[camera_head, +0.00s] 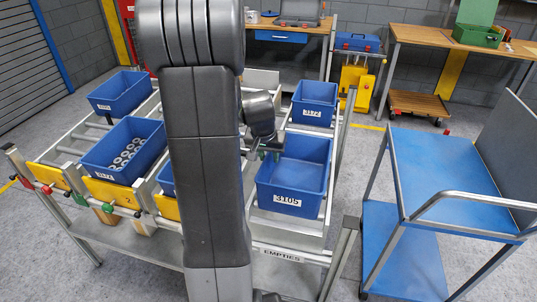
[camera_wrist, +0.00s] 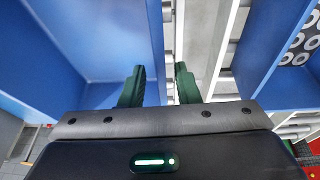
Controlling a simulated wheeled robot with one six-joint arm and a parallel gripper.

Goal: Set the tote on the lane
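A blue empty tote (camera_head: 292,178) with a white label that seems to read 3105 sits upright on the right-hand lane, above an EMPTIES sign (camera_head: 283,255). My gripper (camera_head: 269,154) is at the tote's left wall. In the wrist view, my gripper's two green fingers (camera_wrist: 160,86) are apart. The tote's wall (camera_wrist: 153,40) runs between them, with the left finger on the tote's inner side and the right finger outside. A gap shows between the wall and the right finger. My arm hides part of the rack in the head view.
A blue tote of metal rings (camera_head: 124,150) sits on a left lane, with another tote (camera_head: 120,92) behind. A further blue tote (camera_head: 314,103) stands behind the empty one. A blue cart (camera_head: 440,160) with a bare top stands right. Workbenches (camera_head: 425,36) line the back.

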